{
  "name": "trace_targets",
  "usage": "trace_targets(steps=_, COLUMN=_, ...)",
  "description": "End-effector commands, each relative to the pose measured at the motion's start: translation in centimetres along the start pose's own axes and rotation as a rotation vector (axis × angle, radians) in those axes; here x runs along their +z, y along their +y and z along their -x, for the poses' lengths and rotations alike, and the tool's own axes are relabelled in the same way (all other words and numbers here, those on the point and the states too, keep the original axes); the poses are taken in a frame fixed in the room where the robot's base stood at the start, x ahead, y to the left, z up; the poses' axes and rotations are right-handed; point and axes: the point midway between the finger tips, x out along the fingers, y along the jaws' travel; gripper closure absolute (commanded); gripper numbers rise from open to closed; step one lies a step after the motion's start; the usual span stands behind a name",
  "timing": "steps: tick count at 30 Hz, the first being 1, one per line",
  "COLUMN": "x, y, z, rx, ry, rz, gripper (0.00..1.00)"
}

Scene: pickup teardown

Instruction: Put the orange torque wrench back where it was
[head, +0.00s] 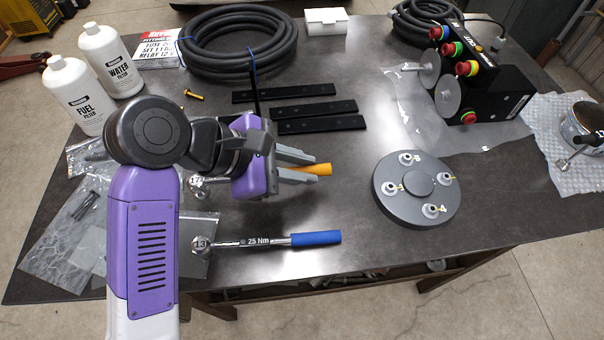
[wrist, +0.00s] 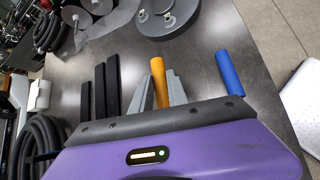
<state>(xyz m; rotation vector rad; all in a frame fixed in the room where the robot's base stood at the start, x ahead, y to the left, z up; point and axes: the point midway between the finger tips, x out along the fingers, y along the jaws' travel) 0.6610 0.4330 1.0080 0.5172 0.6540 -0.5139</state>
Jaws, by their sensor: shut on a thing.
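The orange torque wrench (head: 319,169) is between the grey fingers of my gripper (head: 301,167), which is shut on it. Its orange handle end sticks out past the fingertips to the right; its head, marked 17 (head: 196,182), shows left of the gripper. My gripper hides the middle of the wrench. The orange handle (wrist: 158,80) also shows between the fingers in the wrist view. I cannot tell whether the wrench touches the table. A blue-handled torque wrench (head: 315,239), marked 13 and 25 Nm, lies in front of it, roughly parallel.
The table (head: 345,200) is bare between the wrenches and a grey disc with several studs (head: 417,188). Black bars (head: 320,126) lie behind the gripper. A coiled hose (head: 238,45), white bottles (head: 72,92) and a black control box (head: 487,85) stand further off. Plastic bags (head: 60,235) lie left.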

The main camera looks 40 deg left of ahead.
Motion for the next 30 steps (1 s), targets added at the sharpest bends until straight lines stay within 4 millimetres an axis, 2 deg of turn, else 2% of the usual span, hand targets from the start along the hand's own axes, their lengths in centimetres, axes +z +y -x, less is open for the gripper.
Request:
trace_targets(steps=6, x=-1.9, y=-0.8, z=-1.9, rx=0.001, ry=-0.002, rz=0.002, gripper=1.00)
trace_targets(steps=17, x=-2.3, y=-0.9, z=-2.3, rx=0.001, ry=0.000, rz=0.000, gripper=1.00)
trace_targets(steps=18, x=-2.2, y=-0.9, z=-2.2, rx=0.000, ry=0.000, rz=0.001, gripper=0.73)
trace_targets(steps=20, x=-2.2, y=-0.9, z=-2.2, rx=0.000, ry=0.000, rz=0.001, gripper=0.61)
trace_targets(steps=30, x=-2.1, y=-0.9, z=-2.1, rx=0.000, ry=0.000, rz=0.002, gripper=0.59)
